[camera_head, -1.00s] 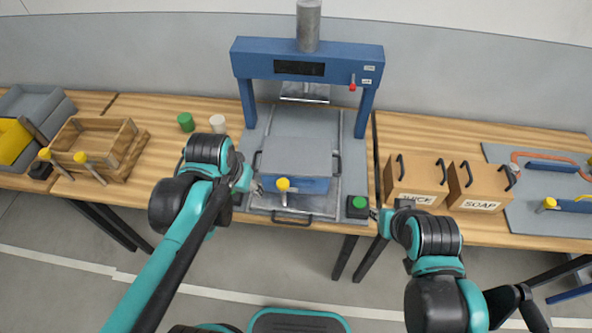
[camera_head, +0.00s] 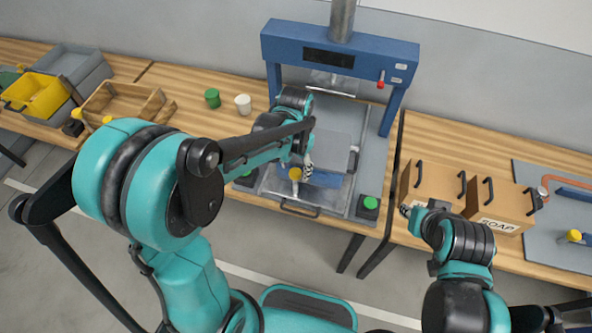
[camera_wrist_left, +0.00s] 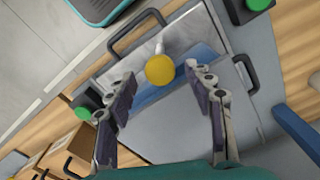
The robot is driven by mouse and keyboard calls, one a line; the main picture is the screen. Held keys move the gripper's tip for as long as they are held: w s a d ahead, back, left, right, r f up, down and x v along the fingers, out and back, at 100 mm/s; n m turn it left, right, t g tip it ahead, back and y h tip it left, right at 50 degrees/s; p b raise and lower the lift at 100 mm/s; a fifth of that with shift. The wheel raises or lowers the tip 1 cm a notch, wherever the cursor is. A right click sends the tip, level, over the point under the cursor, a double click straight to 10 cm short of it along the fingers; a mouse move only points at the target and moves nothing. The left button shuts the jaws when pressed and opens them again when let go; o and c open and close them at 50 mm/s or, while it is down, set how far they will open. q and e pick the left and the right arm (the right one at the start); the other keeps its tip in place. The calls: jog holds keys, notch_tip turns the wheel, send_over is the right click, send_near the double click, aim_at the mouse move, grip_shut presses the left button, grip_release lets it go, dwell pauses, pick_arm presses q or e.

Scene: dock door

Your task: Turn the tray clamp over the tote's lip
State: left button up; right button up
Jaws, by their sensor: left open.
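The tray clamp, with a round yellow knob (camera_head: 295,174) on a pale stem, stands at the front of the grey tray (camera_head: 322,199). Behind it is the blue front of the tote (camera_head: 325,180); the rest of the tote is partly hidden by my left arm. My left gripper (camera_head: 308,168) is at the clamp. In the left wrist view its fingers (camera_wrist_left: 161,75) are apart, one on each side of the yellow knob (camera_wrist_left: 160,70), with the tote's blue strip (camera_wrist_left: 202,54) beyond. Contact with the knob cannot be told. My right gripper (camera_head: 406,211) is small, beside the left carton; its jaws are unclear.
A blue press frame (camera_head: 340,42) with a red lever stands over the tray. Green buttons (camera_head: 370,203) flank the tray. Two cartons (camera_head: 432,190) stand right. A wooden crate (camera_head: 125,103), a green cup (camera_head: 212,98) and a white cup (camera_head: 243,104) stand left.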

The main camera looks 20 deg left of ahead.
pick_arm(q)
jog(key=shift+f, duration=0.6)
jog(key=shift+c, duration=0.3)
jog(key=c, duration=1.1)
